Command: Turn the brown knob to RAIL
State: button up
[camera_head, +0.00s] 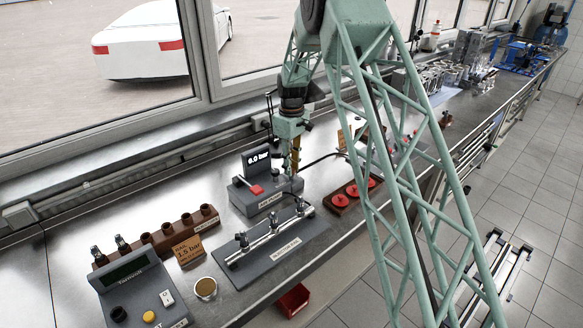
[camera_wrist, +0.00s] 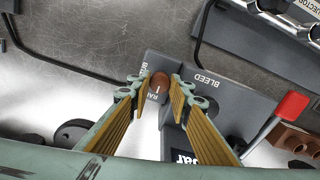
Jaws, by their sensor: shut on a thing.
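The brown knob (camera_wrist: 159,81) sits on a grey pump box (camera_wrist: 225,102) and shows between my fingers in the wrist view. My gripper (camera_wrist: 159,97) is shut on the knob, one finger at each side. A short pale mark shows on the knob's lower side; its exact direction is hard to tell. Partly covered lettering beside the knob reads "RAI" and, above it, "BE"; "BLEED" stands to the right. In the head view my gripper (camera_head: 294,165) points down at the pump box (camera_head: 262,205), and the knob is hidden. The display (camera_head: 258,160) reads 0.0 bar.
A red lever handle (camera_wrist: 292,104) stands on the pump box's right in the wrist view. A black hose (camera_wrist: 60,64) runs close by. In the head view the injector rail (camera_head: 268,238) lies in front, with a brown block with red caps (camera_head: 354,192) to the right.

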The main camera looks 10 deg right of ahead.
jog(key=o, duration=0.9)
jog(key=shift+r, duration=0.1)
notch_tip(320, 180, up, 12)
jog(key=shift+f, duration=0.1)
dwell(0.4)
dwell(0.3)
